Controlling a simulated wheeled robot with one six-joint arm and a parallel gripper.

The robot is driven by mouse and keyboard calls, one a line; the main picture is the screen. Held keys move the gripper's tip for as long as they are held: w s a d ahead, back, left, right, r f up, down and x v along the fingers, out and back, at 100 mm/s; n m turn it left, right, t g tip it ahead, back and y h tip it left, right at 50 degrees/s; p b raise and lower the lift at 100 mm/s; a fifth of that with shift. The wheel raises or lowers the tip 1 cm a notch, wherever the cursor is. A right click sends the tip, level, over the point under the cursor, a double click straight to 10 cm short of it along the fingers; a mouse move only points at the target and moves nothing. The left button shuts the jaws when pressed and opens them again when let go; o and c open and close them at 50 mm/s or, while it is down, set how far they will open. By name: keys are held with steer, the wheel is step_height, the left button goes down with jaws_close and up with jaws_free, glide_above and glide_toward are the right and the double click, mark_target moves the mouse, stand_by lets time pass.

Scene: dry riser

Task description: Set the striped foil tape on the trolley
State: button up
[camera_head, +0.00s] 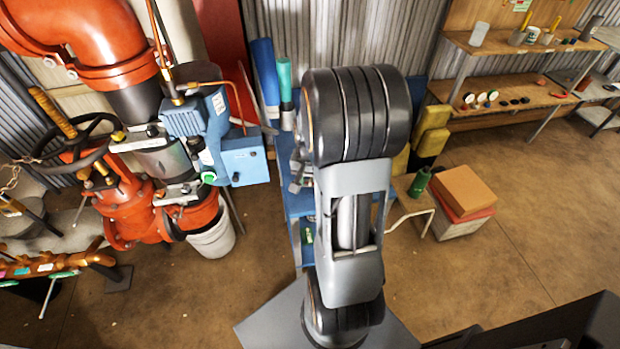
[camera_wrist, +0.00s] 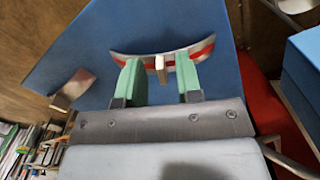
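In the wrist view, the striped foil tape (camera_wrist: 203,48) is a curved silver band with a red stripe, in front of a blue panel (camera_wrist: 110,35). A pale peg-like piece (camera_wrist: 161,70) sticks out at its middle. My gripper (camera_wrist: 160,80) has its two green fingers apart, close to the lower edge of the band, with the pale piece between their tips. I cannot tell whether the fingers touch the tape. In the head view, my arm hides the gripper and the tape. A blue frame (camera_head: 291,200), partly behind my arm, may be the trolley; I cannot be sure.
A second pale peg (camera_wrist: 72,88) juts from the blue panel. In the head view, red pipework (camera_head: 130,220) and a blue motor unit (camera_head: 200,130) stand left, above a white bucket (camera_head: 213,240). A low stand with a green bottle (camera_head: 420,182) and boxes (camera_head: 463,190) are right.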

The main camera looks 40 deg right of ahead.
steer(key=shift+r, duration=0.15)
step_height(320, 180, up, 11)
steer(key=p, duration=0.1)
steer(key=s+a+r+n+t, duration=0.1)
steer(key=s+a+n, duration=0.2)
steer(key=a+n, duration=0.2)
steer(key=s+a+r+n+t, duration=0.1)
steer(key=s+a+n+t, duration=0.1)
steer(key=a, duration=1)
steer(key=s+n, duration=0.1)
steer(key=n, duration=0.1)
steer(key=shift+r+n, duration=0.35)
steer(key=shift+n, duration=0.05)
steer(key=shift+s+d, duration=0.1)
steer(key=shift+s, duration=0.05)
step_height(320, 180, up, 3)
steer(key=shift+f+t+p, duration=0.1)
steer(key=shift+t+p, duration=0.2)
steer(key=shift+p, duration=0.9)
